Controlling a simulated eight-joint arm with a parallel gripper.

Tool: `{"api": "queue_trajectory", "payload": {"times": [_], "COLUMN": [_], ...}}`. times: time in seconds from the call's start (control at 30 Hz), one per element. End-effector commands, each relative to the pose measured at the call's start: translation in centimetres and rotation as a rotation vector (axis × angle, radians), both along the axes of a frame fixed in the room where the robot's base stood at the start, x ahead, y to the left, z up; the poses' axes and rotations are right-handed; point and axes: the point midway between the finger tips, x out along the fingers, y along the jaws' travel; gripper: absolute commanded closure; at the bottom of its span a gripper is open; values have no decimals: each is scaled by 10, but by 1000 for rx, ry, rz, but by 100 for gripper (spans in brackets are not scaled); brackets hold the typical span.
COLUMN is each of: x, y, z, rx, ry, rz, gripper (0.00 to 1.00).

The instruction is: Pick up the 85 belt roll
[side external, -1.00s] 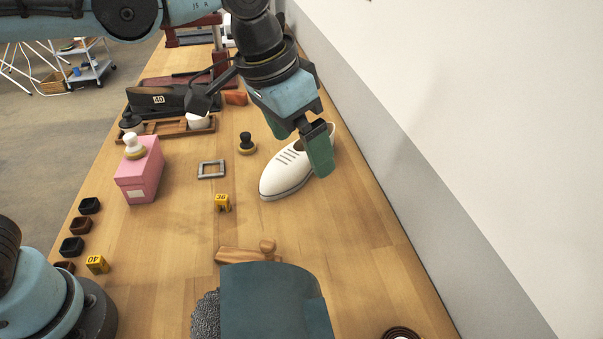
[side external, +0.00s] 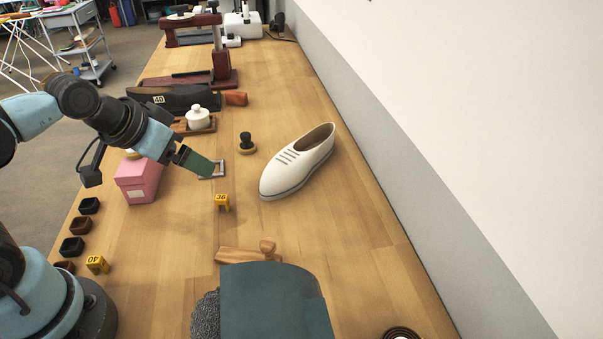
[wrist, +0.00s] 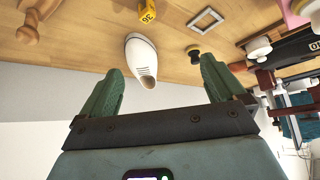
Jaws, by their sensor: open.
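A dark brown coil of concentric rings (side external: 401,334), which looks like a belt roll, lies at the bottom edge of the side view, partly cut off. No 85 is readable on it or on anything else. My gripper (side external: 207,170) is at the left of the bench, over the area between the pink box and the grey square frame, far from the coil. In the wrist view my gripper (wrist: 162,66) is open with nothing between its green fingers. The coil does not show in the wrist view.
A white shoe (side external: 298,163) stands mid-bench; it also shows in the wrist view (wrist: 141,58). A pink box (side external: 138,183), grey frame (side external: 220,169), yellow 36 block (side external: 222,202), wooden piece (side external: 245,255) and teal padded block (side external: 275,305) stand around. Bench right of the wooden piece is clear.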

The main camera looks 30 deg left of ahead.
Motion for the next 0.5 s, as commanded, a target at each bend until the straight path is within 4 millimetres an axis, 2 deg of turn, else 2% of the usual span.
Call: {"api": "queue_trajectory", "payload": {"times": [0.27,0.37,0.5], "x": [3,11,25], "y": [-7,-22,-57], "z": [0,0,-3], "rx": [-42,-142,-353], "ry": [15,53,155], "rz": [16,59,157], "gripper": [3,3,3]}}
